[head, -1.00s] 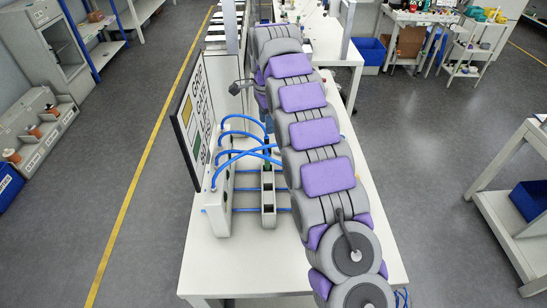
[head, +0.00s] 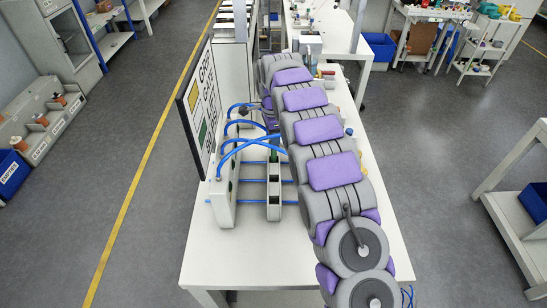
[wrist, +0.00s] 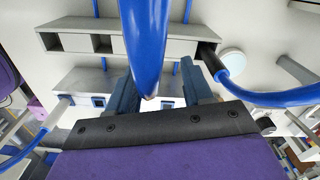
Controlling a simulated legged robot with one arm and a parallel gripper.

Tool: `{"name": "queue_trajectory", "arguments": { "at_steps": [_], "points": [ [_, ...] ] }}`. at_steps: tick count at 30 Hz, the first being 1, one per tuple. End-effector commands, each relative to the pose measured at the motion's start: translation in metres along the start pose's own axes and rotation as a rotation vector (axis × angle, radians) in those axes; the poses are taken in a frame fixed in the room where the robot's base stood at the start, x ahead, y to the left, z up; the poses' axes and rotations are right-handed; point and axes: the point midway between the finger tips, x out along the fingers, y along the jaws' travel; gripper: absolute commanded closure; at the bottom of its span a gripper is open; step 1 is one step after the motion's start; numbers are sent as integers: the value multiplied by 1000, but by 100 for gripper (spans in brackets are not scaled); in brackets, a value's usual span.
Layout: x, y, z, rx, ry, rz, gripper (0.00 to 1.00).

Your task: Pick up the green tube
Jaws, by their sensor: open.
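A small dark green piece (head: 273,157), likely the green tube, shows at the far end of the narrow grey rack in the head view. The rack (head: 274,212) stands on the white table.
Several blue tubes (head: 234,149) arch from a white socket block (head: 222,205) beside the rack, near my arm. A sign board (head: 199,110) stands upright at the left. The near part of the white table (head: 250,260) is clear.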

Motion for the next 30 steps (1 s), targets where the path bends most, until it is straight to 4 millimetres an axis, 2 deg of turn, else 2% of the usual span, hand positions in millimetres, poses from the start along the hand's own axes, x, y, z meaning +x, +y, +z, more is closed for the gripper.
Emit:
{"name": "queue_trajectory", "arguments": {
  "at_steps": [8, 16, 24, 30],
  "points": [
    [15, 4, -1, 0, 0, 4, 50],
    [52, 8, -2, -1, -1, 4, 50],
    [56, 8, -2, -1, 0, 0, 50],
    [56, 8, -2, -1, 0, 0, 68]
  ]
}}
